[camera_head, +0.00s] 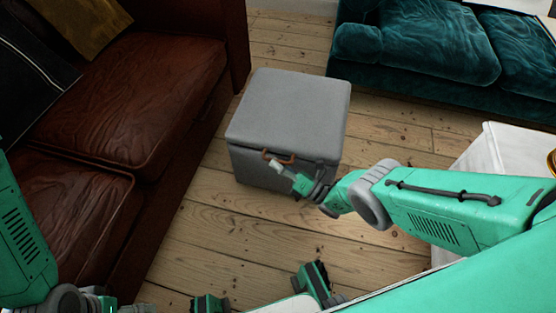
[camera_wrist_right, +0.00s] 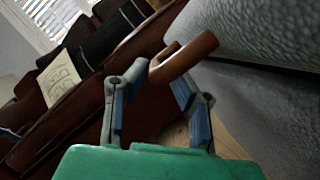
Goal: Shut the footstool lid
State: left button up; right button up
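The grey footstool (camera_head: 240,165) stands on the floorboards in the middle of the head view. Its lid (camera_head: 290,105) lies flat over the body, with a dark seam below its edge; I cannot tell whether it is fully down. A brown loop handle (camera_head: 279,158) sits at the lid's front edge. In the wrist view the handle (camera_wrist_right: 185,57) is just past the fingertips of my right gripper (camera_wrist_right: 158,78). The fingers are apart, and I see no firm hold on the handle. In the head view the right gripper (camera_head: 282,170) is at the footstool's front.
A brown leather sofa (camera_head: 150,95) stands close on the left. A teal sofa (camera_head: 430,45) is at the back right. A white piece of furniture (camera_head: 500,150) stands at the right. Bare floorboards (camera_head: 215,240) lie in front of the footstool.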

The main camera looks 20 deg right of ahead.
jog(key=shift+f, duration=0.1)
jog(key=shift+w+r, duration=0.2)
jog(key=shift+d, duration=0.1)
jog(key=shift+d, duration=0.1)
jog(key=v, duration=1.2)
jog(key=shift+f, duration=0.1)
